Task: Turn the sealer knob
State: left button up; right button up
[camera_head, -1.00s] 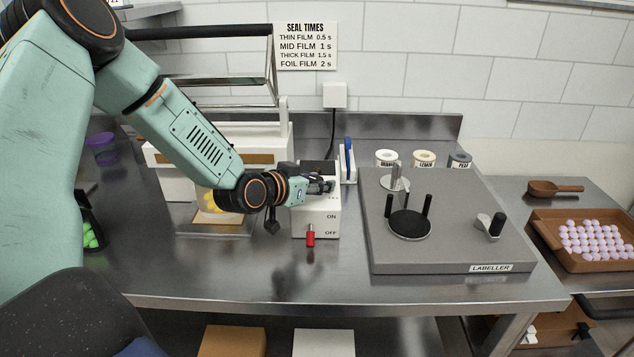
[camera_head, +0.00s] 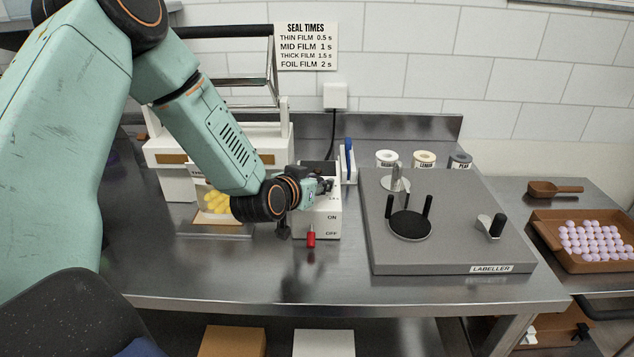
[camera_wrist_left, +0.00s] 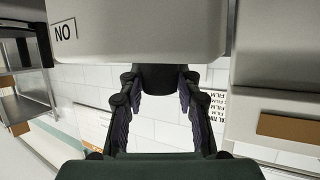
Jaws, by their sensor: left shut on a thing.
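The sealer's white control box (camera_head: 322,220) stands on the steel bench, with ON and OFF marks and a red switch lever (camera_head: 311,238) at its lower front. My left gripper (camera_head: 326,186) is at the upper front of the box and hides most of the knob in the head view. In the left wrist view, the black knob (camera_wrist_left: 158,78) sits between the two fingers of my left gripper (camera_wrist_left: 157,95), which are shut on it. The knob's pointer and setting cannot be read. My right gripper is not in view.
The white sealer (camera_head: 272,140) stands behind my left arm, with yellow pieces (camera_head: 217,203) in front of it. A seal times sign (camera_head: 306,46) hangs on the wall. The grey labeller (camera_head: 450,235) is right of the box. The bench front is clear.

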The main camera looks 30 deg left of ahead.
pick_arm(q)
jog(key=n+y, duration=0.2)
jog(key=shift+d+f+g+y, duration=0.1)
jog(key=shift+d+g+y, duration=0.05)
jog(key=shift+g+y, duration=0.2)
jog(key=n+g+y, duration=0.1)
jog(key=n+y, duration=0.1)
jog(key=shift+n+y+p, duration=0.25)
jog(key=shift+n+p, duration=0.05)
jog(key=shift+n, duration=0.1)
jog(key=shift+s+n+g+y+p, duration=0.1)
jog(key=shift+n+g+y+p, duration=1.25)
jog(key=shift+n+g+y, duration=0.75)
jog(key=shift+n, duration=0.5)
jog(key=o, duration=1.2)
jog(key=shift+a, duration=0.2)
jog(key=shift+d, duration=0.1)
